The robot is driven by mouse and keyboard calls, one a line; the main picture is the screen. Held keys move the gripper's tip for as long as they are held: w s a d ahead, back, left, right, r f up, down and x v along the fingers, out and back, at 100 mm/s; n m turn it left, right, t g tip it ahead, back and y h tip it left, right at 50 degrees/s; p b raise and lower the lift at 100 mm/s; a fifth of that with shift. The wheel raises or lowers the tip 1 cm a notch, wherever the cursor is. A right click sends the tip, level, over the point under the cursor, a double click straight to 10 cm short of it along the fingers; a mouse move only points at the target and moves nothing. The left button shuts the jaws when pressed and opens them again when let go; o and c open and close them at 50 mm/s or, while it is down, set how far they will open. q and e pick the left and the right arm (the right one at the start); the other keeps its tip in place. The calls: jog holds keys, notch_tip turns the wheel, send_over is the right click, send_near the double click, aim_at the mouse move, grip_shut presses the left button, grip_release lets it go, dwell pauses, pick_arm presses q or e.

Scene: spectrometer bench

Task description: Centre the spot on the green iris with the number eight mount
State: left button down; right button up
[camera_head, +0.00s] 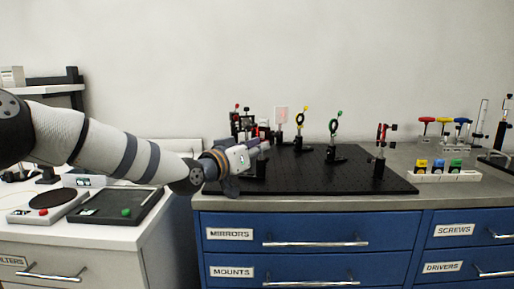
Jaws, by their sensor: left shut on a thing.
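The green iris (334,127) stands upright on a post on the black breadboard (340,180), right of the yellow iris (300,118). Several dark mounts with red parts (246,122) are clustered at the breadboard's back left. My left gripper (262,148) reaches in from the left over the breadboard's left part, low in front of this cluster. It is shut on a small part of a mount, which its fingers mostly hide. I cannot read a number eight on any mount. No light spot is distinguishable on the green iris. My right gripper is out of view.
A pale pink card (281,115) stands behind the yellow iris. The breadboard's front middle is clear.

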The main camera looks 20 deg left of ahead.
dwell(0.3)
pick_arm(q)
jog(key=c, duration=1.6)
grip_release()
jog(key=shift+a, duration=0.1)
jog(key=shift+o, duration=0.2)
jog(key=v, duration=1.2)
